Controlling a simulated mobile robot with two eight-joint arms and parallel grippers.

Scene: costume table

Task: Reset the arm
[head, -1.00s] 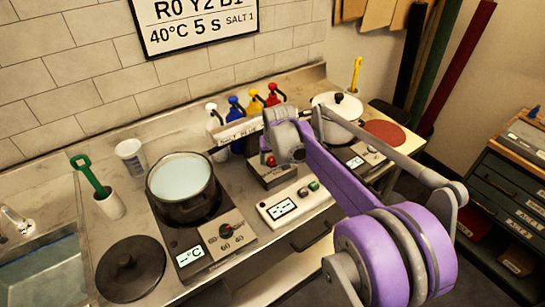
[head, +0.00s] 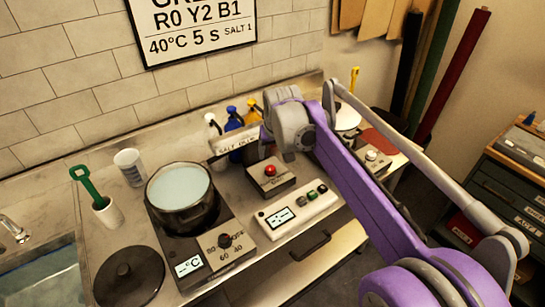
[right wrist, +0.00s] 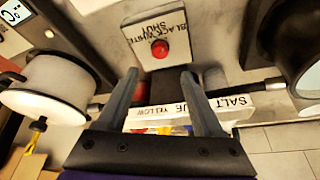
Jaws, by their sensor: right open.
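My right arm, purple and grey (head: 365,195), reaches in from the lower right in the head view, over the right part of the counter. Its grey wrist (head: 291,128) is in front of the pump bottles and hides its fingers there. A label rail (right wrist: 168,115) shows behind the fingers. My left gripper is not in view.
A black pot of liquid (head: 180,213) stands on a hot plate at the left. A white control box (head: 297,206) is at the counter's front.

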